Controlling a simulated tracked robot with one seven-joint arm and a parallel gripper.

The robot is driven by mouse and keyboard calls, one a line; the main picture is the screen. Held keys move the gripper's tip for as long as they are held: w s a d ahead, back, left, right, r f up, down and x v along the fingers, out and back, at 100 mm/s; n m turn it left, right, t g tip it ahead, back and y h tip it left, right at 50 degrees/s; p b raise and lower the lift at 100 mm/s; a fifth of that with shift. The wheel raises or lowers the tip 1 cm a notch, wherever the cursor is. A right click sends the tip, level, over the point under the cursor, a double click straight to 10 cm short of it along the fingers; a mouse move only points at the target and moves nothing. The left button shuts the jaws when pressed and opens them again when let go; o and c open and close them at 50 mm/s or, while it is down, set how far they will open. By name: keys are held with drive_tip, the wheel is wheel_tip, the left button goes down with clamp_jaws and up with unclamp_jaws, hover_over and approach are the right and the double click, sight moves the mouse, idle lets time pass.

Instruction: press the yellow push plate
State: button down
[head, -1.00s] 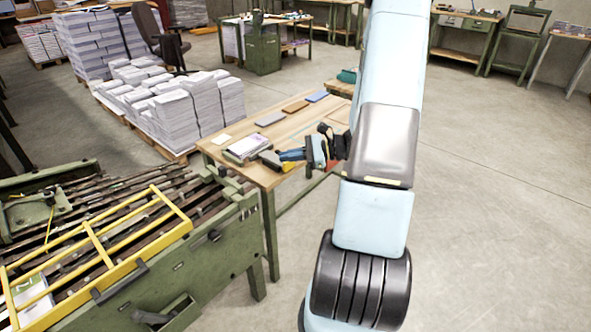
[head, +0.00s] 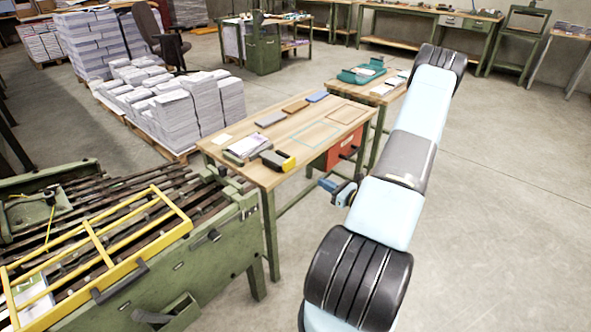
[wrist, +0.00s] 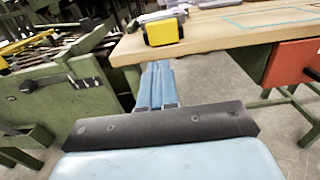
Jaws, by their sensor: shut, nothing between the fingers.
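The yellow push plate (head: 287,163) is the yellow end of a small dark-and-grey device (head: 271,157) at the front edge of the wooden table (head: 215,150). In the wrist view the yellow plate (wrist: 162,32) faces me at the table's edge. My gripper (head: 323,184) is off the table's front side, to the right of the plate and lower in the head view, apart from it. In the wrist view its blue fingers (wrist: 157,68) are together, empty, and point toward the table edge just below the plate.
A red box (head: 334,151) hangs under the table's right part. Papers (head: 246,146) and several flat blocks lie on the top. A green machine with a yellow frame (head: 100,245) stands at left. A teal tray (head: 361,73) is on the table behind. Floor at right is clear.

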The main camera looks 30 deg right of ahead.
sight(289, 165)
drive_tip(key=shift+w, duration=0.1)
drive_tip(key=x, duration=1.4)
drive_tip(key=x, duration=0.3)
drive_tip(key=shift+w+a, duration=0.2)
drive_tip(key=shift+w, duration=0.05)
drive_tip(key=shift+w+r, duration=0.1)
drive_tip(key=shift+r, duration=0.05)
drive_tip(key=shift+a, duration=0.1)
drive_tip(key=shift+s, duration=0.25)
drive_tip(key=v, duration=1.4)
drive_tip(key=shift+d+f, duration=0.2)
drive_tip(key=shift+d, duration=0.1)
